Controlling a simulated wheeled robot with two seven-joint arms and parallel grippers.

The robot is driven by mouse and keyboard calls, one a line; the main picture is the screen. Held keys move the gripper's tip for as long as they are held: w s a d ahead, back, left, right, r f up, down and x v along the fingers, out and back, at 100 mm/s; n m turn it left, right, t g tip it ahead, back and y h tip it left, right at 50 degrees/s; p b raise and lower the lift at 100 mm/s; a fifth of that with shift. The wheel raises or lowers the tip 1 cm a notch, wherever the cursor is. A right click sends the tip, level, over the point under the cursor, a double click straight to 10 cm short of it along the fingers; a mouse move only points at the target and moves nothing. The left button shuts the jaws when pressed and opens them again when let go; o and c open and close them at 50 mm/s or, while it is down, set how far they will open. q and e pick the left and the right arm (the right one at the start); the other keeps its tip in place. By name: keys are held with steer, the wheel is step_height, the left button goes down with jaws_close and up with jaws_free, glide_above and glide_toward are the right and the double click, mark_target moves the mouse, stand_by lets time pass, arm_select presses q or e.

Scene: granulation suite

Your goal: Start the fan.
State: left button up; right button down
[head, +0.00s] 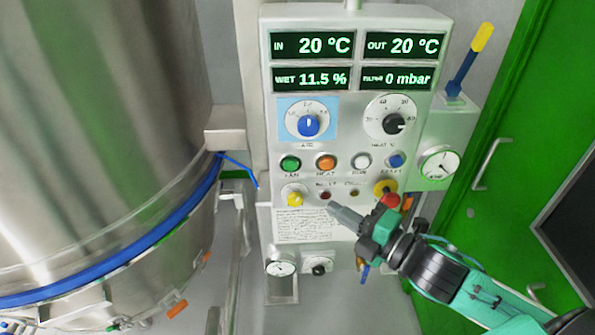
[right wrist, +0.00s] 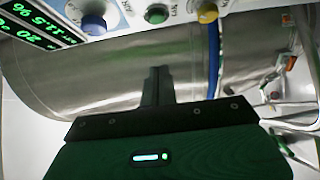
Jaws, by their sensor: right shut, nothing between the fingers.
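The green button labelled FAN (head: 290,164) is at the left end of the button row on the control panel (head: 340,130). It also shows at the top of the right wrist view (right wrist: 157,14). My right gripper (head: 332,208) is shut and empty. In the head view its tips are below and right of the green button, over the lower panel. In the right wrist view the shut fingers (right wrist: 157,75) point up towards the green button, apart from it in the picture. My left gripper is not in view.
An orange HEAT button (head: 326,164), white button (head: 361,161) and blue button (head: 396,160) share the row. A yellow knob (head: 294,197) sits below the FAN button. A blue AIR knob (head: 309,123) is above. A large steel vessel (head: 100,130) stands left.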

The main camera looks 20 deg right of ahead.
glide_toward(286, 167)
steer(key=a, duration=0.4)
steer(key=shift+w+d+r+p, duration=0.15)
steer(key=shift+w+p, duration=0.1)
steer(key=shift+w, duration=0.6)
steer(key=shift+w+d+f+p, duration=0.1)
steer(key=shift+w+d+p, duration=0.1)
steer(key=shift+w, duration=0.65)
steer(key=shift+w+d+r+p, duration=0.15)
steer(key=shift+w+p, duration=0.1)
steer(key=shift+w, duration=0.55)
steer(key=shift+f, duration=0.1)
